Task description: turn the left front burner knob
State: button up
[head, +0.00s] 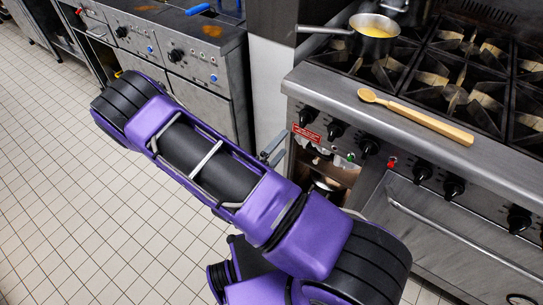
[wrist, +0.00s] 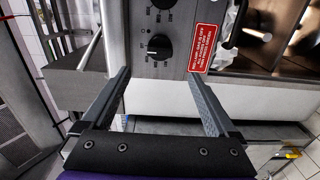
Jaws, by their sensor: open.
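The stove's front panel carries a row of black knobs. The leftmost knob (head: 306,117) sits above a red label (head: 305,133); no readable marking tells which burner it serves. In the wrist view the picture is turned, and this knob (wrist: 160,47) shows with its white pointer line, just beyond and between my fingertips. The second knob (head: 335,130) is cut off at the top of the wrist view (wrist: 163,4). My gripper (wrist: 160,76) is open and empty, apart from the knob as far as I can see. In the head view my gripper (head: 275,148) is small, left of the panel.
A wooden spoon (head: 415,116) lies on the stove's front ledge. A pot with yellow contents (head: 373,34) stands on the back left grate, its handle pointing left. An open compartment is below the left knobs. Tiled floor (head: 60,190) is clear at left.

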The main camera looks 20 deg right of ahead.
jog(key=shift+v, duration=2.25)
jog(key=shift+w, duration=0.1)
